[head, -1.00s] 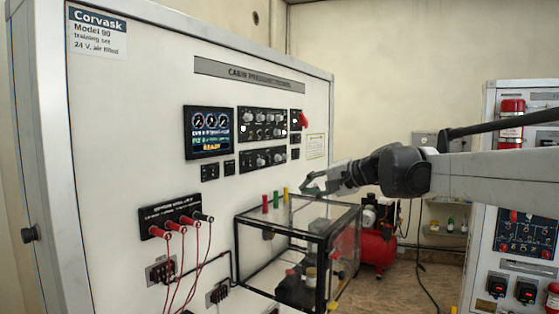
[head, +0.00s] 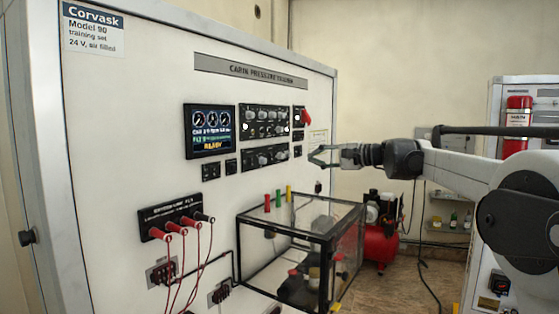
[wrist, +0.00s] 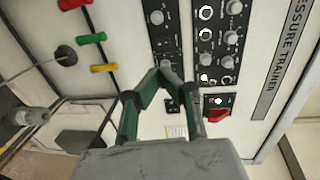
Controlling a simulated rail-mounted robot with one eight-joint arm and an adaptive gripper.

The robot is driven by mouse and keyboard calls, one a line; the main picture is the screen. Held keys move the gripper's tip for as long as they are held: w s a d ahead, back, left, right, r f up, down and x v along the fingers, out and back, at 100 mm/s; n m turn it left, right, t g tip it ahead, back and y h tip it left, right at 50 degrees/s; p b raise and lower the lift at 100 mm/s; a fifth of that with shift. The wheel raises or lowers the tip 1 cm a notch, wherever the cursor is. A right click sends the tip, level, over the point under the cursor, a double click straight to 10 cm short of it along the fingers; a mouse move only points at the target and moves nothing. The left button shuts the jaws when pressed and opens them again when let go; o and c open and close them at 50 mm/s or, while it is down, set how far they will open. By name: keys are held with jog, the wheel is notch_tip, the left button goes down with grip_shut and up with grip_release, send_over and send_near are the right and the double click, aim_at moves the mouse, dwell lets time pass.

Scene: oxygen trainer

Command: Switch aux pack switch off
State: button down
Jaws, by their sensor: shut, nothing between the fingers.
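The white trainer panel (head: 110,120) carries several small black switch plates, but their labels are too small to read, so I cannot tell which is the aux pack switch. Two small plates (head: 298,150) sit below a red lever (head: 306,117) at the right end of the knob rows. Another pair (head: 211,171) sits below the lit display. My gripper (head: 314,156) is shut and empty, to the right of the small plates. In the wrist view its fingertips (wrist: 159,72) meet over the panel and partly hide it, close to the small plates; contact cannot be told.
A clear box with a black frame (head: 328,240) stands below my gripper, with red, green and yellow fittings (head: 278,198) behind it. Red cables (head: 185,265) hang at lower left. A red compressor (head: 377,248) stands on the floor behind.

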aim_at(271, 160)
jog(key=p+x, duration=0.3)
jog(key=x, duration=1.1)
jog(key=shift+f, duration=0.1)
